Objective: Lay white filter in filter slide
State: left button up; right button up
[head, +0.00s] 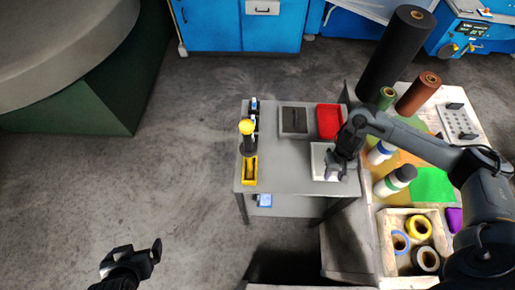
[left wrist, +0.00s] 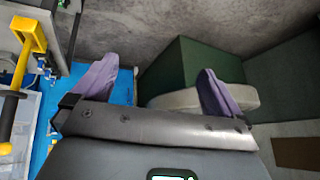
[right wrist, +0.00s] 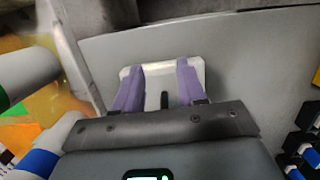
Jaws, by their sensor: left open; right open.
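A white flat piece with a dark narrow mark (right wrist: 164,100) lies on the grey table in the right wrist view, between and beyond my right gripper's fingertips (right wrist: 158,80). In the head view my right gripper (head: 336,166) is open over a white square piece (head: 318,152), partly hiding it. I cannot tell whether this piece is the white filter or its holder. A grey plate with a dark panel (head: 294,121) lies further back; I cannot tell whether it is the filter slide. My left gripper (head: 139,258) is open and empty, away from the table, front left.
A red tray (head: 329,121) sits at the table's back right. A yellow holder with a tool (head: 249,172) stands along the left edge. White bottles (head: 384,188), rolls and a wooden box of tape (head: 390,252) crowd the bench at right. The table's middle (head: 280,165) is clear.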

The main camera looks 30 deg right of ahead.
aim_at(319, 151)
jog(key=shift+t+h, duration=0.5)
jog(key=shift+t, duration=0.4)
jog(key=w+d+r, duration=0.1)
jog(key=w+r, duration=0.1)
jog(key=w+d+r, duration=0.4)
jog(key=w, duration=0.1)
jog(key=shift+r, duration=0.4)
jog(key=shift+f, duration=0.3)
notch_tip(319, 151, down, 3)
jog(key=shift+f, duration=0.15)
jog(key=shift+w+f+b, duration=0.1)
jog(key=shift+f+b, duration=0.4)
jog(key=shift+f, duration=2.65)
pick_arm(q)
jog(key=s+f+n+g, duration=0.1)
jog(key=s+f+g, duration=0.2)
jog(key=s+f, duration=0.5)
jog(key=shift+s+f, duration=0.15)
jog(key=shift+s, duration=0.7)
pick_arm(e)
grip_shut()
